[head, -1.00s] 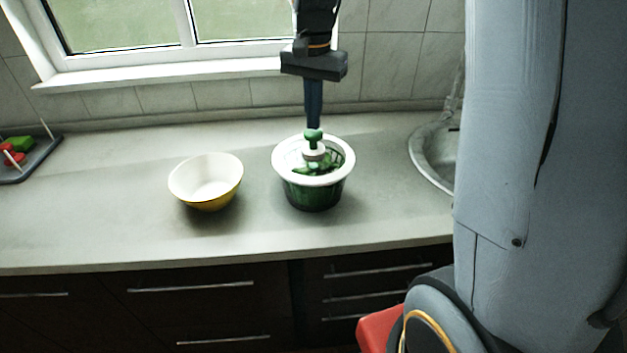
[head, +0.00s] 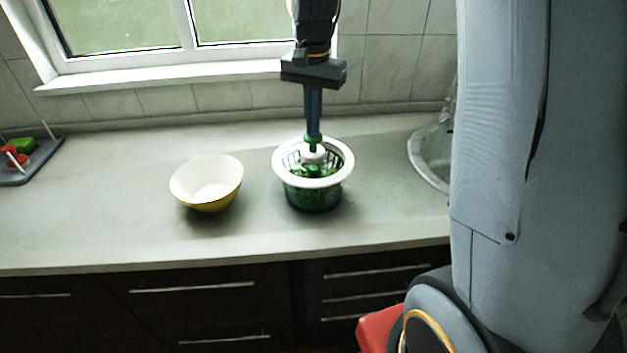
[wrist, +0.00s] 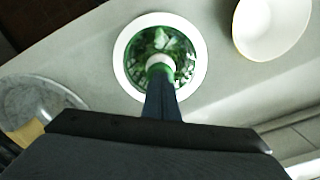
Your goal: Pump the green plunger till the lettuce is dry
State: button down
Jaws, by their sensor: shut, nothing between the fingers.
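The salad spinner (head: 313,188) stands on the counter, a dark green see-through bowl with a white rim; it also shows in the wrist view (wrist: 122,56). Green and pale lettuce (wrist: 158,42) lies inside it. The green plunger (head: 313,144) rises from a white hub at its middle. My gripper (head: 313,132) points straight down with its fingers shut and empty, tips at the top of the plunger. In the wrist view the fingers cover most of the plunger, so the exact contact is hidden.
A bowl (head: 206,184), white inside and yellow outside, stands left of the spinner with a gap between. A grey tray (head: 40,160) with green and red items is at the far left. A sink (head: 428,158) is at the right. The window and tiled wall are behind.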

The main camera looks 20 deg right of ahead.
jog(key=shift+f, duration=0.15)
jog(key=shift+f+b, duration=0.6)
jog(key=shift+f, duration=0.8)
jog(key=shift+r+p, duration=1.2)
jog(key=shift+r, duration=0.35)
jog(key=shift+f, duration=0.15)
jog(key=shift+f+b, duration=0.6)
jog(key=shift+f, duration=0.8)
jog(key=shift+r+p, duration=1.2)
jog(key=shift+r, duration=0.35)
jog(key=shift+f, duration=0.15)
